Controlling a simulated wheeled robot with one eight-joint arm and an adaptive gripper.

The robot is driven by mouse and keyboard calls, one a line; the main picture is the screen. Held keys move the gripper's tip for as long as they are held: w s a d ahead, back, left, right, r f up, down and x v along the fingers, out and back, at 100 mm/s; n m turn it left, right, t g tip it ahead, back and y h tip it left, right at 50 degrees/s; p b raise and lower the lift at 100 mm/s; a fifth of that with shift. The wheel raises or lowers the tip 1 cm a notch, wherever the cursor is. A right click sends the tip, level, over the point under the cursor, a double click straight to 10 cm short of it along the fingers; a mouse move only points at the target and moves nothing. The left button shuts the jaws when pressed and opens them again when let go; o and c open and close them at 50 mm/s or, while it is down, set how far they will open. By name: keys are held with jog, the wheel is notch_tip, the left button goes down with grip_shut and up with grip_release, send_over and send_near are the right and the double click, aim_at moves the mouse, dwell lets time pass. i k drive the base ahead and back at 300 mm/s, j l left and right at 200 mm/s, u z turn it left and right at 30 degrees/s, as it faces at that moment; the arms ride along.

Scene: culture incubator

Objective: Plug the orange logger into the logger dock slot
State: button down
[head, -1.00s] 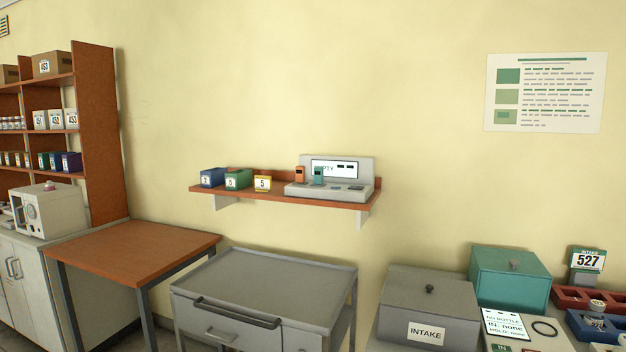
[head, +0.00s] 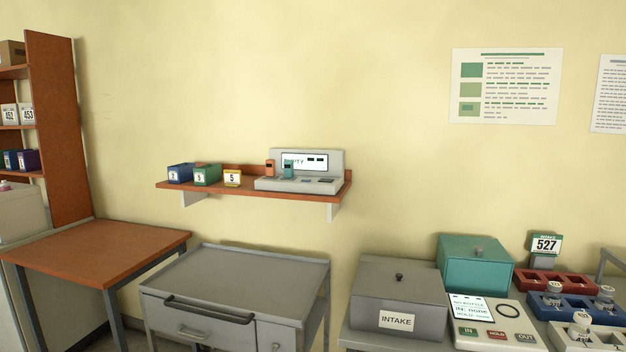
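A small orange logger (head: 270,168) stands upright at the left end of the grey logger dock (head: 265,184) on the wall shelf. A teal logger (head: 289,170) stands upright just right of it on the same dock. Dark flat slot areas (head: 323,180) show on the dock's right part. The dock's upright screen (head: 318,161) is partly hidden by the teal logger; the letters "PTY" show. From this distance I cannot tell how either logger is seated. My gripper is not in view.
Below stand a grey cart (head: 240,275) and a wooden table (head: 95,250). At right are an INTAKE box (head: 397,295), a teal box (head: 475,262) and coloured racks (head: 555,282).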

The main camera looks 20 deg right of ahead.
aim_at(270, 163)
jog(key=i+j+z, duration=0.1)
jog(key=i+j, duration=0.35)
jog(key=i, duration=0.3)
jog(key=i+j, duration=0.5)
jog(key=i, duration=0.25)
jog(key=i+j+z, duration=0.15)
jog(key=i+j, duration=0.35)
jog(key=i, duration=0.2)
